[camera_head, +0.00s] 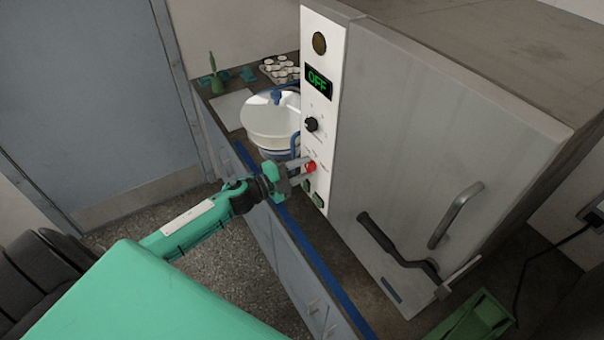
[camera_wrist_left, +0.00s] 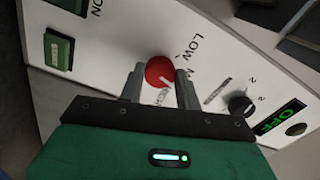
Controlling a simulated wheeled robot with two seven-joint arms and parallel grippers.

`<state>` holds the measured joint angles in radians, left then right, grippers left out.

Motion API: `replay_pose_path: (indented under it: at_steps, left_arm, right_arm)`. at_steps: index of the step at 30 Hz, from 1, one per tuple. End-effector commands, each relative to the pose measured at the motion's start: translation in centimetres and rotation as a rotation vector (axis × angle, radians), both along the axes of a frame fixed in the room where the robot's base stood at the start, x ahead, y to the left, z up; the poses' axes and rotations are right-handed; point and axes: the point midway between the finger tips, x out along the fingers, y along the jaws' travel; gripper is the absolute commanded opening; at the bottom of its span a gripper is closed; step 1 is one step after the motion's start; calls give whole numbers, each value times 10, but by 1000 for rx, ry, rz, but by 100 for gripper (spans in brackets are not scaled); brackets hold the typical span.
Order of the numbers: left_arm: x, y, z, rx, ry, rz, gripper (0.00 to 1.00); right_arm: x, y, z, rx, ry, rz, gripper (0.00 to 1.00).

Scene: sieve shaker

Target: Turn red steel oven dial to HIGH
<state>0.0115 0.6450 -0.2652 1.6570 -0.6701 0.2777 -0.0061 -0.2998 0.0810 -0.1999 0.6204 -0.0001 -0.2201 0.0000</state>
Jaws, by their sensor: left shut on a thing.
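The red dial (camera_head: 310,167) is on the white control panel (camera_head: 322,140) of the steel oven (camera_head: 440,110). My left gripper (camera_head: 300,171) reaches it from the left and is shut on it. In the left wrist view, the red dial (camera_wrist_left: 159,71) sits between the two fingers of my left gripper (camera_wrist_left: 160,80). The word LOW is readable above right of the dial. Other lettering lies partly behind the right finger and below the dial. A pale mark shows on the dial's lower part. My right gripper is out of view.
A green OFF display (camera_head: 318,82) and a black knob (camera_head: 311,124) are above the dial. Green buttons (camera_wrist_left: 59,50) are nearby on the panel. The oven door has a bar handle (camera_head: 456,215) and a dark lever (camera_head: 395,250).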

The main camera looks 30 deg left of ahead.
Motion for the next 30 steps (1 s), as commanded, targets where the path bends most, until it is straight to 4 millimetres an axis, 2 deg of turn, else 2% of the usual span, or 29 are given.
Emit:
replay_pose_path:
  at_steps: [1, 15, 30]
  left_arm:
    - [-1, -1, -4, 39, -23, -2, 11]
    - [-1, -1, -5, 417, -243, -2, 11]
    - [-1, -1, -3, 669, -392, -3, 11]
  right_arm:
    - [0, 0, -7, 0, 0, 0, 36]
    - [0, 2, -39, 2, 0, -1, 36]
    - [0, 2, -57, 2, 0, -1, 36]
